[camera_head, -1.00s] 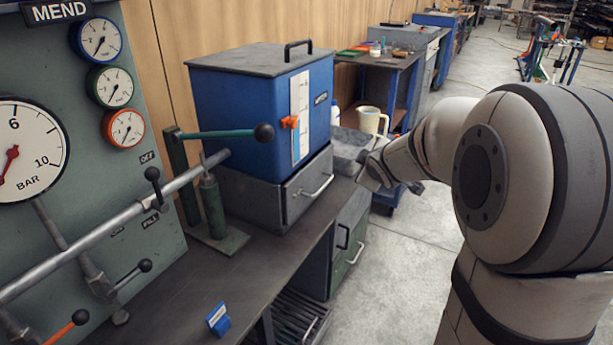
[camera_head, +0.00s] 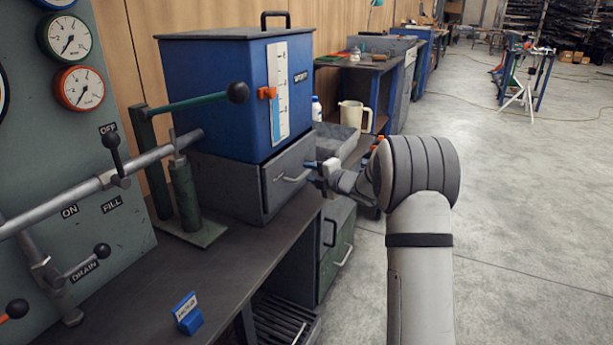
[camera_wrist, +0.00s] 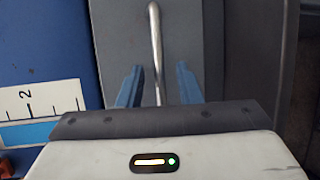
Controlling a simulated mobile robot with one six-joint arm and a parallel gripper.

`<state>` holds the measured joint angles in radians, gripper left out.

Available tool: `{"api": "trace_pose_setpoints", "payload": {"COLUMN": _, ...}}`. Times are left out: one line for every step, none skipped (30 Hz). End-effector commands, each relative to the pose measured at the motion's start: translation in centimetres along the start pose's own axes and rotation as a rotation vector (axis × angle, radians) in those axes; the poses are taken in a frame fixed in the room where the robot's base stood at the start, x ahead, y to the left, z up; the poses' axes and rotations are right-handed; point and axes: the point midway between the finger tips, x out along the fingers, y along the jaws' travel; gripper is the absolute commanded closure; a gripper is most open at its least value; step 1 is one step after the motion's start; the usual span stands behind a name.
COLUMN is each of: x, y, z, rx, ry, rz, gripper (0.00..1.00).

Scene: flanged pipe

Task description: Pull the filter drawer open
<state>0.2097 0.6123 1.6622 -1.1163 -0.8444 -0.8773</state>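The filter drawer (camera_head: 288,182) is a grey drawer with a metal bar handle (camera_head: 294,178), under the blue tank (camera_head: 225,95). It looks shut. My gripper (camera_head: 312,170) is at the right end of the drawer front, close to the handle. In the wrist view, the handle (camera_wrist: 155,45) runs lengthwise between the two blue fingers of my gripper (camera_wrist: 160,85). The fingers are open, with a gap on each side of the bar. I cannot tell whether the fingertips reach past the bar in depth.
A cabinet with lower drawers (camera_head: 338,245) stands below the bench. On the bench (camera_head: 150,300) are a green lever pump (camera_head: 185,195) and a small blue sign (camera_head: 187,313). A cream jug (camera_head: 352,115) is behind.

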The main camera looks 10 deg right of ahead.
Motion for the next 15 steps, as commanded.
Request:
{"api": "trace_pose_setpoints", "payload": {"x": 0.8, "y": -0.2, "z": -0.1, "rx": 0.0, "ry": 0.001, "rz": 0.0, "gripper": 0.68}}
{"api": "trace_pose_setpoints", "payload": {"x": 1.1, "y": -0.1, "z": 0.0, "rx": -0.001, "ry": 0.001, "rz": 0.0, "gripper": 0.68}}
{"api": "trace_pose_setpoints", "payload": {"x": 1.5, "y": -0.1, "z": 0.0, "rx": 0.0, "ry": 0.001, "rz": 0.0, "gripper": 0.68}}
{"api": "trace_pose_setpoints", "payload": {"x": 1.7, "y": -0.1, "z": 0.0, "rx": 0.0, "ry": 0.001, "rz": 0.0, "gripper": 0.68}}
{"api": "trace_pose_setpoints", "payload": {"x": 1.9, "y": -0.1, "z": 0.0, "rx": -0.001, "ry": 0.0, "rz": 0.0, "gripper": 0.68}}
{"api": "trace_pose_setpoints", "payload": {"x": 2.1, "y": 0.0, "z": 0.0, "rx": -0.001, "ry": 0.0, "rz": 0.0, "gripper": 0.68}}
{"api": "trace_pose_setpoints", "payload": {"x": 2.2, "y": 0.0, "z": 0.0, "rx": 0.0, "ry": 0.0, "rz": 0.0, "gripper": 0.68}}
{"api": "trace_pose_setpoints", "payload": {"x": 2.2, "y": 0.0, "z": 0.0, "rx": 0.0, "ry": 0.0, "rz": 0.0, "gripper": 0.68}}
{"api": "trace_pose_setpoints", "payload": {"x": 2.3, "y": 0.0, "z": -0.1, "rx": 0.0, "ry": 0.0, "rz": -0.001, "gripper": 0.68}}
{"api": "trace_pose_setpoints", "payload": {"x": 2.3, "y": 0.0, "z": -0.1, "rx": 0.001, "ry": 0.0, "rz": -0.001, "gripper": 0.68}}
{"api": "trace_pose_setpoints", "payload": {"x": 2.3, "y": 0.0, "z": -0.1, "rx": 0.001, "ry": 0.0, "rz": -0.001, "gripper": 0.68}}
{"api": "trace_pose_setpoints", "payload": {"x": 2.3, "y": 0.0, "z": -0.1, "rx": 0.001, "ry": 0.0, "rz": -0.001, "gripper": 0.68}}
{"api": "trace_pose_setpoints", "payload": {"x": 2.3, "y": 0.0, "z": -0.1, "rx": 0.001, "ry": 0.0, "rz": -0.001, "gripper": 0.68}}
{"api": "trace_pose_setpoints", "payload": {"x": 2.3, "y": 0.0, "z": -0.1, "rx": 0.001, "ry": 0.0, "rz": -0.001, "gripper": 0.68}}
{"api": "trace_pose_setpoints", "payload": {"x": 2.3, "y": 0.0, "z": -0.1, "rx": 0.001, "ry": 0.0, "rz": -0.001, "gripper": 0.69}}
